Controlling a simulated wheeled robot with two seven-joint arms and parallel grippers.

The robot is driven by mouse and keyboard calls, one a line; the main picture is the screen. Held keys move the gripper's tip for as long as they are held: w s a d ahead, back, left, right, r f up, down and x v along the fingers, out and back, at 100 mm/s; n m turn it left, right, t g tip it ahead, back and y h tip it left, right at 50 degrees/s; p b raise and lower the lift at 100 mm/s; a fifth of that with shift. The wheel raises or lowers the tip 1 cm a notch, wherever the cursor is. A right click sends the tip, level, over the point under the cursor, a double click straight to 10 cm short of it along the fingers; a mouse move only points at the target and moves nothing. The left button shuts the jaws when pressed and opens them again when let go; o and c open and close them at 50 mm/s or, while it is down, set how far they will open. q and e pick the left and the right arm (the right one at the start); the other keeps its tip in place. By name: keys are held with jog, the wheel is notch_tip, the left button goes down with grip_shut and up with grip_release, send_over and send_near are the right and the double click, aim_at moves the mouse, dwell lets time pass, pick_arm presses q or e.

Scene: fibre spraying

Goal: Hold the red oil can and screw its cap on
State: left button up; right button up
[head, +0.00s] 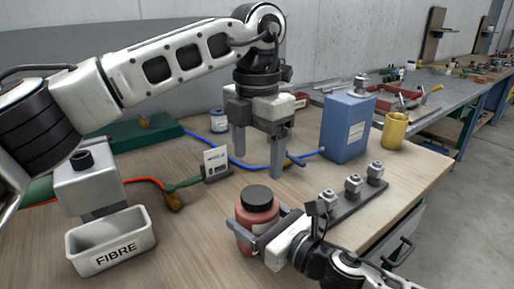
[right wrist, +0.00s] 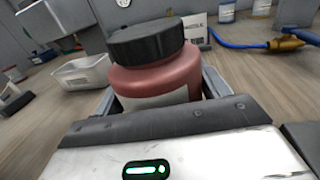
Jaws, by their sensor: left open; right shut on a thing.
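The red oil can (head: 250,216) stands on the workbench near the front middle. A black cap (head: 257,197) sits on top of its neck; I cannot tell how tightly. My right gripper (head: 264,233) is shut around the can's body from the lower right. In the right wrist view the can (right wrist: 165,82) is between the fingers, with its black cap (right wrist: 147,42) looking slightly tilted in the picture and a pale label below. My left gripper (head: 258,160) is open, points down and is empty, above and beyond the can, apart from the cap.
A white FIBRE tray (head: 120,257) is at the left under a dispenser. A blue canister (head: 347,128), yellow cup (head: 394,130) and a rail with metal fittings (head: 350,200) are at the right.

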aim_at(257, 194)
pick_arm(q)
jog(key=n, duration=0.3)
jog(key=shift+r, duration=0.3)
jog(key=shift+f, duration=0.15)
jog(key=shift+f, duration=3.9)
jog(key=c, duration=1)
jog(key=o, duration=1.2)
jog(key=shift+c, duration=0.2)
